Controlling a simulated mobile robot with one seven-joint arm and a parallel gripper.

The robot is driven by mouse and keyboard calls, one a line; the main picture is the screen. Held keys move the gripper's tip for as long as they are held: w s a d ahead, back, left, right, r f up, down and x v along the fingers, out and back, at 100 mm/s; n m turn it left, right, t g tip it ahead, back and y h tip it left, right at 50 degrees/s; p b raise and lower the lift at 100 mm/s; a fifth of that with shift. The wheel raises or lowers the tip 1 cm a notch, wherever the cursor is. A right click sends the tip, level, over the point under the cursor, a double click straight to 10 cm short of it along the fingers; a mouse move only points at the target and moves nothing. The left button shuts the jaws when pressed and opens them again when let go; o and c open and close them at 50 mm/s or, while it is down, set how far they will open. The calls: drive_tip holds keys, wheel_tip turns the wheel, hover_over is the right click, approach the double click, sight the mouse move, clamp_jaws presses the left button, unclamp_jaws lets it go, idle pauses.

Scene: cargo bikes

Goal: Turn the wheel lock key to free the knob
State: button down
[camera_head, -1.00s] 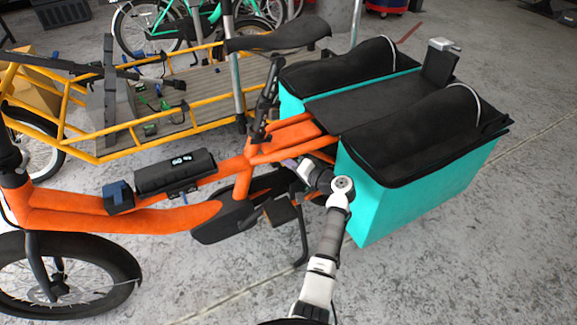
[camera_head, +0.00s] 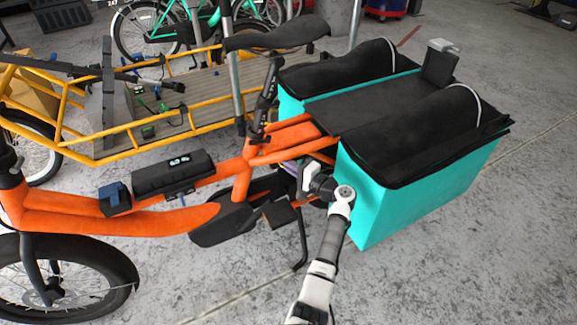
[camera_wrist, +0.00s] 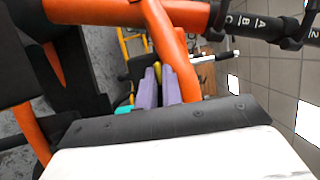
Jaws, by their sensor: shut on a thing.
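The orange cargo bike (camera_head: 150,218) stands in front of me. My gripper (camera_wrist: 158,86) reaches in beside its orange frame, below the seat and near the front of the teal box. In the wrist view its two purple fingers are close together, with a small yellow piece (camera_wrist: 158,70) between their tips. This looks like the key, but it is too small to be sure. In the head view my wrist and the bike frame mostly hide the fingers. I cannot make out the lock body or the knob.
The teal box (camera_head: 420,208) with black covers is close to the right of my wrist. The black seat (camera_head: 277,35) and orange frame tubes are near my gripper. A yellow cargo bike (camera_head: 100,148) stands behind. The grey floor at lower right is clear.

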drive_tip(key=c, duration=1.6)
unclamp_jaws()
drive_tip(key=shift+o, duration=0.2)
drive_tip(key=shift+d, duration=0.1)
